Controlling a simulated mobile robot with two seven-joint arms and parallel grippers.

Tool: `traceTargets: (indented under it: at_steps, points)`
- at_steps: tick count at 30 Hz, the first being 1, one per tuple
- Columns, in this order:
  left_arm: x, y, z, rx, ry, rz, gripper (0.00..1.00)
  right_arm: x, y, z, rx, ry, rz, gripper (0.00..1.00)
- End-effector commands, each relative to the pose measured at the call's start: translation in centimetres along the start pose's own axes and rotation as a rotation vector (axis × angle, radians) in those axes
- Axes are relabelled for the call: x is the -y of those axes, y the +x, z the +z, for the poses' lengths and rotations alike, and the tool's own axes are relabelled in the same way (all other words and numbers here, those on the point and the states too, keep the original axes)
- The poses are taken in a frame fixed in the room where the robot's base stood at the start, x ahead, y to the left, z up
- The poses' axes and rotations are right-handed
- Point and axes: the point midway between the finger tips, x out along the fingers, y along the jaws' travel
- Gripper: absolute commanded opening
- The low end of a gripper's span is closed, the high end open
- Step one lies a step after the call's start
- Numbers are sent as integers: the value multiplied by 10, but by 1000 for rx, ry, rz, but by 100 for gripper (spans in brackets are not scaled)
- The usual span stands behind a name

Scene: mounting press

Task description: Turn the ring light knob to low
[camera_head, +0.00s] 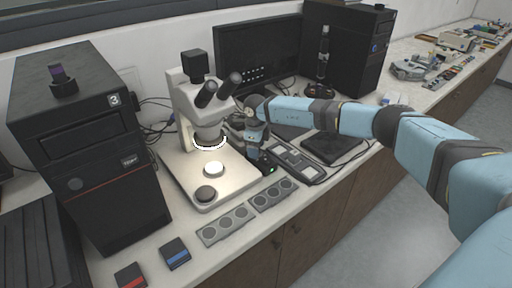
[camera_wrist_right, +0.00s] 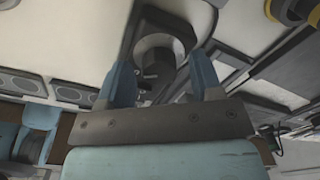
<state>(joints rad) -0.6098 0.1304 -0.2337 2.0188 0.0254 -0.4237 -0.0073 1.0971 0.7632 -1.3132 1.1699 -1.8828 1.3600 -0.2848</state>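The white stereo microscope (camera_head: 188,107) stands left of centre, its ring light (camera_head: 210,142) glowing under the lens head. A small dark box with a green light (camera_head: 271,169) sits right of its base; I take it for the ring light's control. My right gripper (camera_head: 257,152) points down over this box and hides most of it. In the right wrist view my two blue fingers (camera_wrist_right: 162,80) are spread apart, with a dark round knob (camera_wrist_right: 158,62) between them. Contact and the knob's setting cannot be made out. My left gripper is not in view.
A keypad panel (camera_head: 293,160) and a black pad (camera_head: 332,147) lie to the right of my gripper. Grey trays with round wells (camera_head: 226,224) lie along the front edge. A monitor (camera_head: 258,57) and computer towers (camera_head: 92,150) stand around the bench.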

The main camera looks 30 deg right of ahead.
Motion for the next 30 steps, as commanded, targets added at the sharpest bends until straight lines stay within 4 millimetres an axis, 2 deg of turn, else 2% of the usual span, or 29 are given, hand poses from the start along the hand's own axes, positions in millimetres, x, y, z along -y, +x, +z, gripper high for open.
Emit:
traceTargets:
  at_steps: [5,8,21,25,30]
  points:
    - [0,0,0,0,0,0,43,0,-3,0,1,0,0,60]
    - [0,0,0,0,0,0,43,0,-14,1,3,0,-1,60]
    - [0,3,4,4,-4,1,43,0,-108,0,3,0,-1,60]
    - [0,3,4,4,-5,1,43,0,-127,0,2,0,-1,60]
    - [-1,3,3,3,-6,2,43,0,-137,0,0,0,0,60]
